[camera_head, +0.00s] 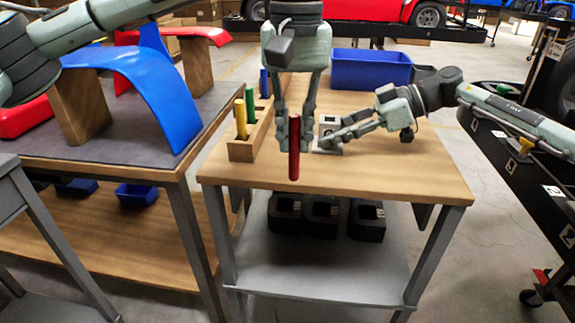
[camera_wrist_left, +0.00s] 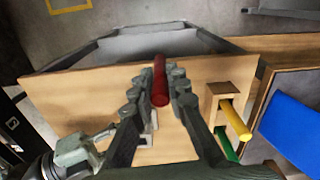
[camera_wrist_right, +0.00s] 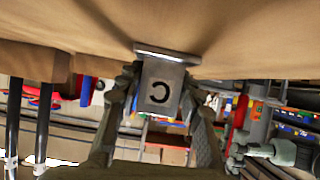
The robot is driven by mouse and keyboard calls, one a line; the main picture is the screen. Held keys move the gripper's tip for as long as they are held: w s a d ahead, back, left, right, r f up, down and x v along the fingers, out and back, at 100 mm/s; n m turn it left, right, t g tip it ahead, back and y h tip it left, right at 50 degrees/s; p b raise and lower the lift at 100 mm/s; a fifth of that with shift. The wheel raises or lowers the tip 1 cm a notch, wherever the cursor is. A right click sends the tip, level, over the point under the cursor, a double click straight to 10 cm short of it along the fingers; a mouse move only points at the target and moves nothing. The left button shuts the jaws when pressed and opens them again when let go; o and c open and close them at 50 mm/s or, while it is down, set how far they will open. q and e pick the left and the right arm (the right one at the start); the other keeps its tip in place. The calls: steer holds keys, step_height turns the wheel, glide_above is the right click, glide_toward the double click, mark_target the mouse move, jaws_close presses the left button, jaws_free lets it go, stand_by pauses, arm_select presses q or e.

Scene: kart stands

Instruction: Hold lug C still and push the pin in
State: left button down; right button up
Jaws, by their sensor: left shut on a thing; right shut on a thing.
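My left gripper (camera_head: 294,118) points down above the wooden table and is shut on a red pin (camera_head: 294,148). The pin stands near upright and also shows between the fingers in the left wrist view (camera_wrist_left: 160,82). Lug C, a grey block (camera_head: 330,124), is on the table to the right of the pin. My right gripper (camera_head: 326,142) is shut on it from the right. In the right wrist view the lug (camera_wrist_right: 161,92) sits between the fingers, its letter turned over. The pin looks apart from the lug; the lug's hole is not visible.
A wooden rack (camera_head: 243,150) with yellow (camera_head: 240,118), green (camera_head: 250,105) and blue (camera_head: 264,82) pins stands left of the left gripper. A blue bin (camera_head: 370,70) is at the table's back. The front right of the tabletop (camera_head: 410,170) is clear.

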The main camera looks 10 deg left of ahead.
arm_select(q)
steer(key=w+d+r, duration=0.2)
steer(key=w+r, duration=0.1)
steer(key=w, duration=0.4)
steer(key=w+d+r, duration=0.3)
steer(key=w+r, duration=0.1)
steer(key=w, duration=0.4)
steer(key=shift+w+d, duration=0.2)
steer(key=shift+f, duration=0.1)
steer(key=shift+f, duration=3.55)
steer(key=c, duration=1.4)
jaws_free()
